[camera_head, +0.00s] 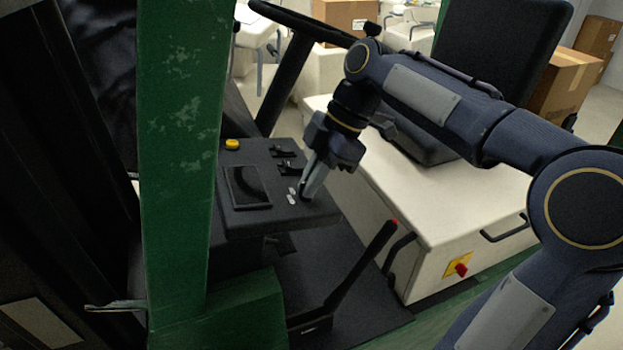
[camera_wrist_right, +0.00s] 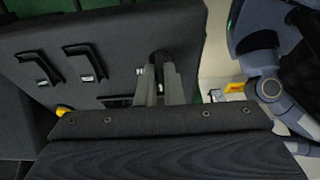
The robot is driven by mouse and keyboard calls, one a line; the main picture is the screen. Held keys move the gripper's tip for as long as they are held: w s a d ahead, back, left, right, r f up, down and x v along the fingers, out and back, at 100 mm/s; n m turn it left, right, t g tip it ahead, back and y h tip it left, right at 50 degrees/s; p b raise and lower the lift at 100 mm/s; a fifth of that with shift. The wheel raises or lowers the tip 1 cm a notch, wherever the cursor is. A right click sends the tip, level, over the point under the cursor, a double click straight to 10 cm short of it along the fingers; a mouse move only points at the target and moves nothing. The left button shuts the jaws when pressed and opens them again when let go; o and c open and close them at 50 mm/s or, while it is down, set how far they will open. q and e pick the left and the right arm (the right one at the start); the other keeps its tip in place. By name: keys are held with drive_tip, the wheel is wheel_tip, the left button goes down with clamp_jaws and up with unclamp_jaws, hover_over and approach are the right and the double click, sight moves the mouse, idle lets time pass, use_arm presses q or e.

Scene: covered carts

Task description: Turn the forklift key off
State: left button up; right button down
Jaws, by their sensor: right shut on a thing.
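The dark forklift console (camera_head: 245,215) stands in the middle of the head view. My right gripper (camera_head: 308,190) reaches down to the console's right edge and is shut there. In the right wrist view, my gripper's two grey fingers (camera_wrist_right: 158,78) close on a small dark piece, the key (camera_wrist_right: 160,57), at the panel. The key is mostly hidden by the fingers, and its exact turn angle cannot be told. My left gripper is not in view.
A yellow button (camera_head: 232,144), black levers (camera_head: 286,160) and a dark screen (camera_head: 249,187) sit on the console. The steering wheel (camera_head: 300,22) is above. A green post (camera_head: 180,150) stands left. A red-tipped lever (camera_head: 362,265) rises in front of the white seat base (camera_head: 450,215).

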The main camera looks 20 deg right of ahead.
drive_tip(key=shift+r, duration=0.1)
idle(0.4)
drive_tip(key=c, duration=1.6)
unclamp_jaws()
drive_tip(key=shift+o, duration=0.2)
drive_tip(key=v, duration=0.7)
drive_tip(key=shift+d+r, duration=0.2)
drive_tip(key=shift+r, duration=0.1)
